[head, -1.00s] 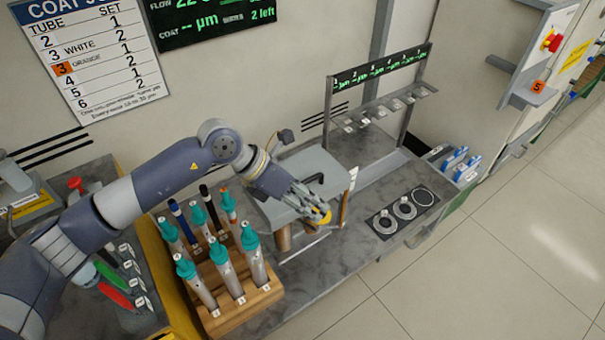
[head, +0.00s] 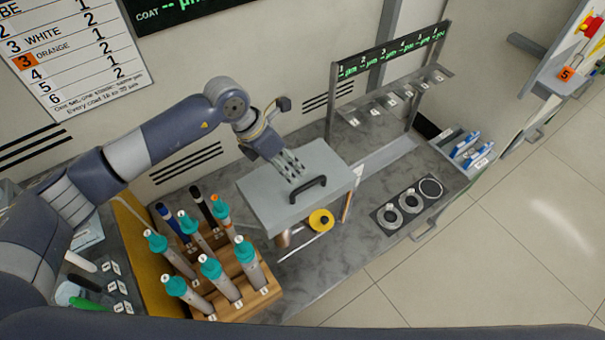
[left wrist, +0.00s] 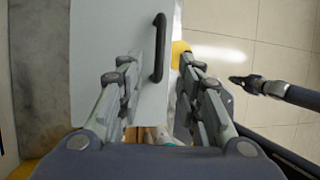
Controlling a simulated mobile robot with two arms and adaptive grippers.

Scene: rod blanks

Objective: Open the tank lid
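The tank lid (head: 265,200) is a flat grey slab, lying closed over the tank, with a black bar handle (head: 307,190) on top. My left gripper (head: 290,165) is over the back part of the lid, close to the handle and apart from it. In the left wrist view, the fingers of my left gripper (left wrist: 157,65) are spread and empty. The handle (left wrist: 159,48) shows between them, beyond the tips, with the lid (left wrist: 110,35) beneath.
A wooden rack (head: 240,305) with several teal-capped tubes stands left of the tank. A gauge stand (head: 385,85) is behind right, and a dark plate with rings (head: 408,202) is at right.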

